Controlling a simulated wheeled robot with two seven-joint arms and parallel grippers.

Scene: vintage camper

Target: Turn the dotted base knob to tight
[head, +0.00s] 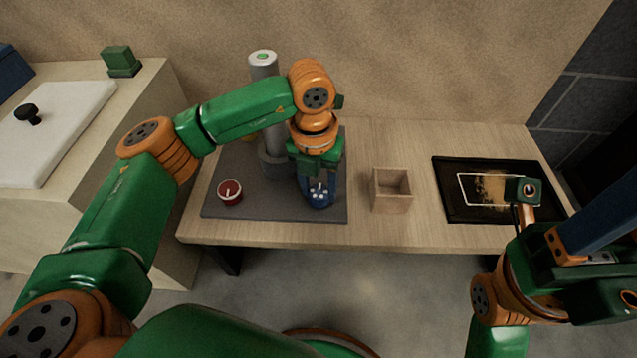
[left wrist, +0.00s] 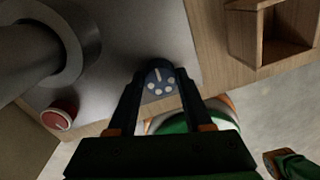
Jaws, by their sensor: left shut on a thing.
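The dotted base knob is a blue knob (head: 320,194) with several white dots and a white pointer line, on the grey mat (head: 240,202) near its front right corner. In the left wrist view the blue knob (left wrist: 160,82) sits between my fingertips, its pointer line near the upper edge. My left gripper (head: 319,188) reaches down from above and is shut on the blue knob. Marks for tight cannot be made out. My right gripper (head: 522,200) is at the right over the black tray; its fingers are not clear.
A red knob (head: 230,192) with a white line is at the mat's front left. A grey column (head: 266,100) with a green top stands behind. A wooden box (head: 391,190) stands right of the mat. A black tray (head: 455,208) lies further right.

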